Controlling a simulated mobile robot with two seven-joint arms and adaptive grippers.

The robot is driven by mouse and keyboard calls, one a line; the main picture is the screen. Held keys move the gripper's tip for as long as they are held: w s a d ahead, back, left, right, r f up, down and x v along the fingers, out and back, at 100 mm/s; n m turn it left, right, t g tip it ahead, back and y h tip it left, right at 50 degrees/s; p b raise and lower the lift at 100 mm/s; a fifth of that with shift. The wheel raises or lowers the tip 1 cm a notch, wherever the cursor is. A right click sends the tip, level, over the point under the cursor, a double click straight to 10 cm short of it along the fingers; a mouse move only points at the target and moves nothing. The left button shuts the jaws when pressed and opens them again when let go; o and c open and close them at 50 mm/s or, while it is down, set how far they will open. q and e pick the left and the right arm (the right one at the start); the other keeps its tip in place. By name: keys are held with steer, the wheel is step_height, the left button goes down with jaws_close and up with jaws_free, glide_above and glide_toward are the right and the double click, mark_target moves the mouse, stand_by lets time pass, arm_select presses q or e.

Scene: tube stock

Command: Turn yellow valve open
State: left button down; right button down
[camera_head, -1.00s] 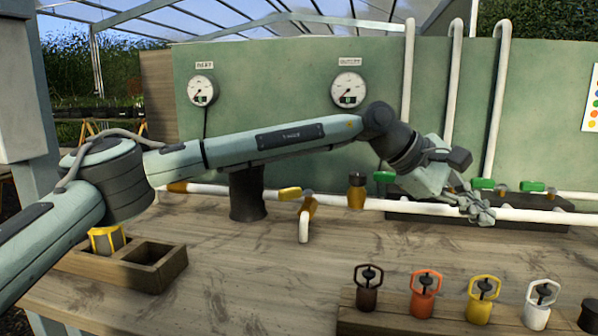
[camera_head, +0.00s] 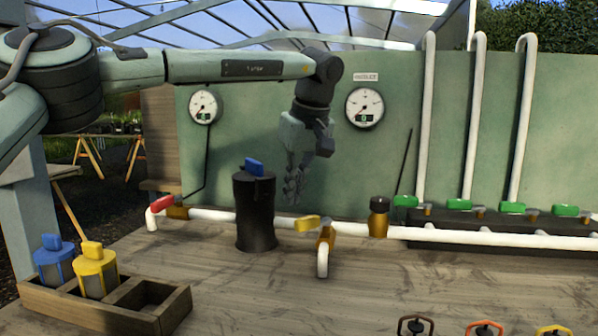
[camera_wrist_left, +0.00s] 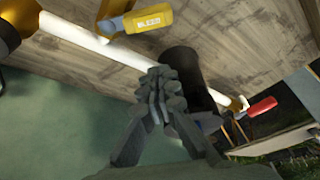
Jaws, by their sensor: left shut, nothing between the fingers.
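The yellow valve handle (camera_head: 308,222) sits on a brass body (camera_head: 326,238) in the white pipe and points left, roughly along the pipe. A short white spout (camera_head: 322,262) hangs below it. In the left wrist view the yellow handle (camera_wrist_left: 148,21) reads "BLEED" and lies beyond the fingertips. My left gripper (camera_head: 293,192) hangs fingers down above the pipe, between the black canister and the yellow valve. Its fingers (camera_wrist_left: 160,88) are together and empty, apart from the handle. My right gripper is not in view.
A black canister (camera_head: 254,215) with a blue top knob (camera_head: 254,165) stands left of the valve. A red handle (camera_head: 162,203) is at the pipe's left end; several green handles (camera_head: 405,201) are right. A wooden box (camera_head: 100,311) holds blue and yellow lanterns. Gauges hang on the green panel.

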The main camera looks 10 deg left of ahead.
mark_target(314, 222)
arm_select(q)
steer(key=shift+s+d+f, duration=1.1)
steer(key=shift+d, duration=0.1)
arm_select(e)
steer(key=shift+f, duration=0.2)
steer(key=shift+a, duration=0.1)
